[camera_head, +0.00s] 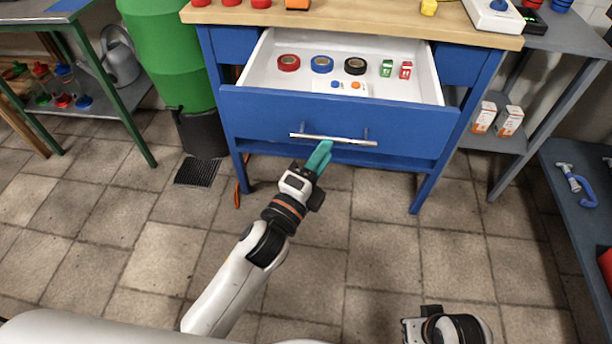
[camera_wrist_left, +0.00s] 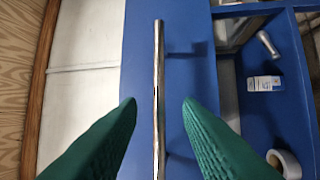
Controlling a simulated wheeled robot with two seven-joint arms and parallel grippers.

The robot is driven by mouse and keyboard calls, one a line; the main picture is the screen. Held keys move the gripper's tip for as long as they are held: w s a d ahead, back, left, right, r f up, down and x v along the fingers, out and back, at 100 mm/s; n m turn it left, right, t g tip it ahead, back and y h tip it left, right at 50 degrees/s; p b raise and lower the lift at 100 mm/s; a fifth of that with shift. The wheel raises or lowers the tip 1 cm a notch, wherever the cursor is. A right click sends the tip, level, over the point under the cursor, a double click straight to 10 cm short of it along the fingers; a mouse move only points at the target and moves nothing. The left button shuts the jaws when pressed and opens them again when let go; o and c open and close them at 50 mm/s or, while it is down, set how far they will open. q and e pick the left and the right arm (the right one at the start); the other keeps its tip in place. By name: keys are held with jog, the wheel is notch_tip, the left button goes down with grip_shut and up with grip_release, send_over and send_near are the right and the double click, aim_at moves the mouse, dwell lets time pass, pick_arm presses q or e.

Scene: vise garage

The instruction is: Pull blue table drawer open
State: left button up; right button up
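The blue table drawer (camera_head: 400,122) stands out from the table, its white inside in view. Its silver bar handle (camera_head: 352,141) runs across the blue front. My left gripper (camera_head: 320,152) is at the left part of the handle, its green fingers pointing up at it. In the left wrist view the handle (camera_wrist_left: 158,75) runs between the two fingers (camera_wrist_left: 160,102). A gap shows on both sides, so the gripper is open around the bar. Part of my right arm's end shows at the bottom right of the head view; its fingers cannot be made out.
The drawer holds red, blue and black tape rolls (camera_head: 322,64) and small red and green items. The wooden tabletop (camera_head: 370,22) is above. A green barrel (camera_head: 170,50) stands left of the table, a grey shelf (camera_head: 500,140) right. The tiled floor in front is clear.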

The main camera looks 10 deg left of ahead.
pick_arm(q)
jog(key=v, duration=0.7)
jog(key=shift+s, duration=0.1)
